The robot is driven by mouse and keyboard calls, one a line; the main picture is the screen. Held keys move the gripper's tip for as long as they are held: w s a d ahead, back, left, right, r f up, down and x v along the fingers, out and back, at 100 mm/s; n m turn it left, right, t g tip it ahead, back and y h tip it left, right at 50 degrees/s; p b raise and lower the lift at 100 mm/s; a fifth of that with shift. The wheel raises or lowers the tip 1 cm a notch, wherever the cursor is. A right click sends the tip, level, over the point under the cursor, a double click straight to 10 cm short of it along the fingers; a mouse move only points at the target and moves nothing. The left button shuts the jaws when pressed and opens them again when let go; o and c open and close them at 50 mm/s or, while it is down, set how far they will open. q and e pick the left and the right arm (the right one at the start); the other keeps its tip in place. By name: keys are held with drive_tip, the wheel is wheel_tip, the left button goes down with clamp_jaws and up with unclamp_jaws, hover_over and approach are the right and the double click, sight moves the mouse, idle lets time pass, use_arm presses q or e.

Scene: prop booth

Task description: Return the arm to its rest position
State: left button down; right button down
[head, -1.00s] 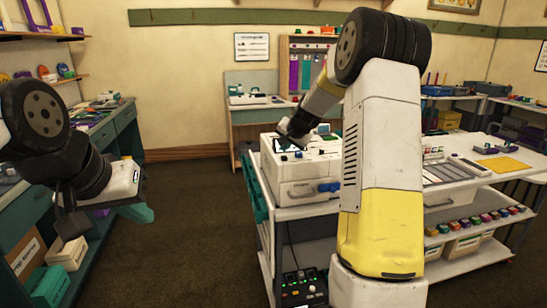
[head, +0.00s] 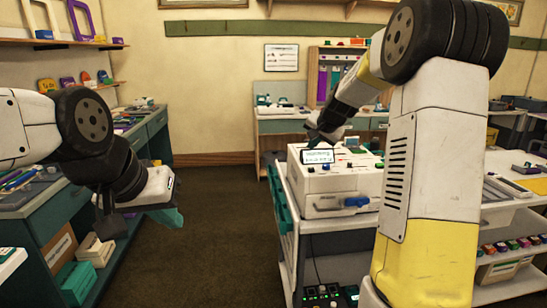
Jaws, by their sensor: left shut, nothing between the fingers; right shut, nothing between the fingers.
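The screen is lit and shows text too small to read. My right arm bends over from the right, and its dark gripper (head: 316,138) is over the machine's top by the screen, shut and empty. I cannot tell whether its tips touch the machine.
A teal workbench (head: 50,212) with boxes on its lower shelf runs along the left. The cart's white top (head: 500,216) extends right behind my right arm, with coloured items on a lower shelf. Open floor (head: 200,265) lies between bench and cart.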

drive_tip(key=s+a+r+n+g, duration=0.1)
drive_tip(key=s+a+r+n, duration=0.1)
drive_tip(key=s, duration=0.8)
drive_tip(key=s+a+r+n+y, duration=0.1)
drive_tip(key=s+a+n, duration=0.1)
drive_tip(key=s, duration=0.8)
drive_tip(key=s+a+r+n+g, duration=0.1)
drive_tip(key=s+a+r+n, duration=0.1)
drive_tip(key=s, duration=0.7)
drive_tip(key=s+f+n, duration=0.1)
drive_tip(key=s+f, duration=0.3)
drive_tip(key=s, duration=0.6)
drive_tip(key=shift+s+a+g, duration=0.3)
drive_tip(key=shift+s+a, duration=0.05)
